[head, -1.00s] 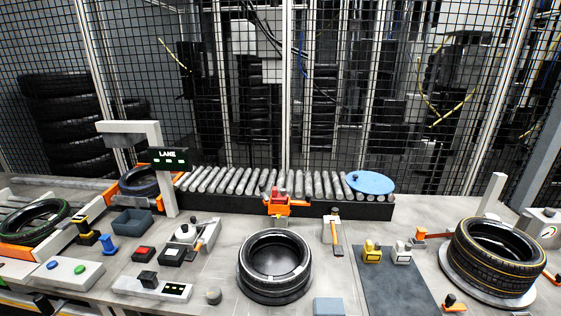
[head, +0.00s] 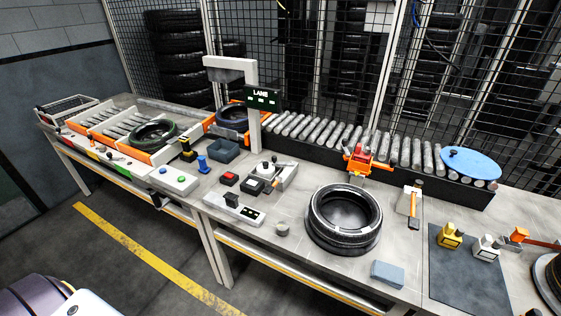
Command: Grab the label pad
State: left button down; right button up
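A small blue-grey flat block (head: 387,274) lies near the table's front edge, right of the tyre; it may be the label pad, but I see no marking on it. The black tyre (head: 344,218) lies flat on the table behind and left of it, apart from it. A dark flat mat (head: 462,278) lies to its right. Neither of my grippers is in view.
A yellow block (head: 450,236) and a white block (head: 486,247) stand on the mat. A control box with a lever (head: 272,177) and a grey knob (head: 283,229) are left of the tyre. The roller conveyor (head: 330,135) runs behind.

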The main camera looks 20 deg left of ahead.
aim_at(203, 168)
jog(key=u, duration=1.45)
jog(key=i+j+z, duration=0.25)
jog(key=j+z, duration=0.15)
jog(key=i+j+z, duration=0.15)
jog(key=j+z, duration=0.3)
jog(key=j, duration=0.2)
jog(key=j+z, duration=0.4)
jog(key=j, duration=0.2)
jog(key=j+z, duration=0.4)
jog(key=j, duration=0.25)
jog(key=j+z, duration=0.45)
jog(key=j, duration=0.15)
jog(key=k+j+z, duration=0.25)
jog(key=j+z, duration=0.15)
jog(key=j, duration=0.15)
